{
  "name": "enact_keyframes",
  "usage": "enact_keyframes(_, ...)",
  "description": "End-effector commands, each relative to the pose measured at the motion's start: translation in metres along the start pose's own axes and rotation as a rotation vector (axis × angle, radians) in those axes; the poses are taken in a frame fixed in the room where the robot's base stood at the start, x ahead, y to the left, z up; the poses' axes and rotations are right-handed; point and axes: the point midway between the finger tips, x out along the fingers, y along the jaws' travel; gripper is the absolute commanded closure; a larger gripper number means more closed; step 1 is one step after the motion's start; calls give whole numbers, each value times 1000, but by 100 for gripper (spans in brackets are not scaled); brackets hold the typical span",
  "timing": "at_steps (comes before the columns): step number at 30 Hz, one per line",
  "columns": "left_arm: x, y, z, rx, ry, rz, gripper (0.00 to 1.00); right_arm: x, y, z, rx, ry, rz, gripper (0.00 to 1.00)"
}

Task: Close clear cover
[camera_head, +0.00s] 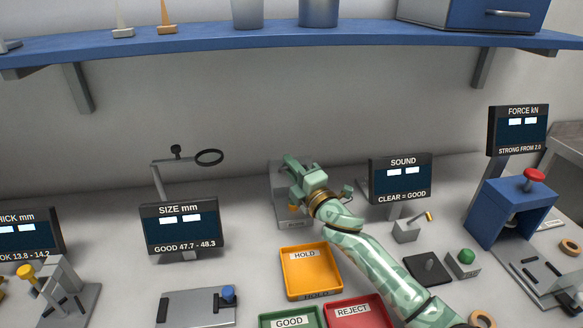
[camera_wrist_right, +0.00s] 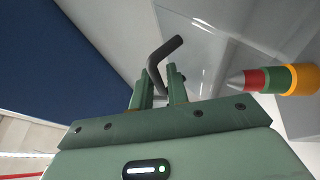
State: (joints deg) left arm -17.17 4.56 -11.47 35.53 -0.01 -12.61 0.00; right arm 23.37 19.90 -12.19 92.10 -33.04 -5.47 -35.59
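A clear panel (camera_wrist_right: 215,45), seemingly the clear cover, shows in the right wrist view with a dark bent handle (camera_wrist_right: 168,50) in front of it. My right gripper (camera_wrist_right: 160,88) has its two fingers close on either side of the handle's near end. In the head view, my right gripper (camera_head: 297,172) is at the grey unit (camera_head: 280,215) left of the SOUND display and hides much of it. The cover cannot be made out in the head view, and its angle is unclear. My left gripper is not in view.
A cone-tipped piece with red, green and yellow bands (camera_wrist_right: 275,79) lies near the clear panel. The HOLD tray (camera_head: 310,282) is below the grey unit, with the GOOD tray (camera_head: 290,318) and REJECT tray (camera_head: 357,314) in front. The SOUND display (camera_head: 400,180) stands right. A blue shelf (camera_head: 215,42) runs above.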

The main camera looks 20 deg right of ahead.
Motion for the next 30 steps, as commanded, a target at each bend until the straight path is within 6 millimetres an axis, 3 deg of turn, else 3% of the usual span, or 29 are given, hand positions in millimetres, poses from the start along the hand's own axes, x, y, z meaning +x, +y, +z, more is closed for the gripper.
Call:
enact_keyframes(5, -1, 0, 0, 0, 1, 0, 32, -4, -1, 0, 1, 0, -2, 83)
enact_keyframes(8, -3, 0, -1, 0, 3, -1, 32, -17, -1, 0, 1, 0, -3, 83)
enact_keyframes(21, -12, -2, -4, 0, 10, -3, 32, -129, -1, 0, 2, -1, -3, 83)
enact_keyframes(25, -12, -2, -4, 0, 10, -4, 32, -150, -1, 0, 1, 0, -2, 83)
enact_keyframes(30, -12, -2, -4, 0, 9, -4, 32, -162, 0, 0, 1, 0, 1, 83)
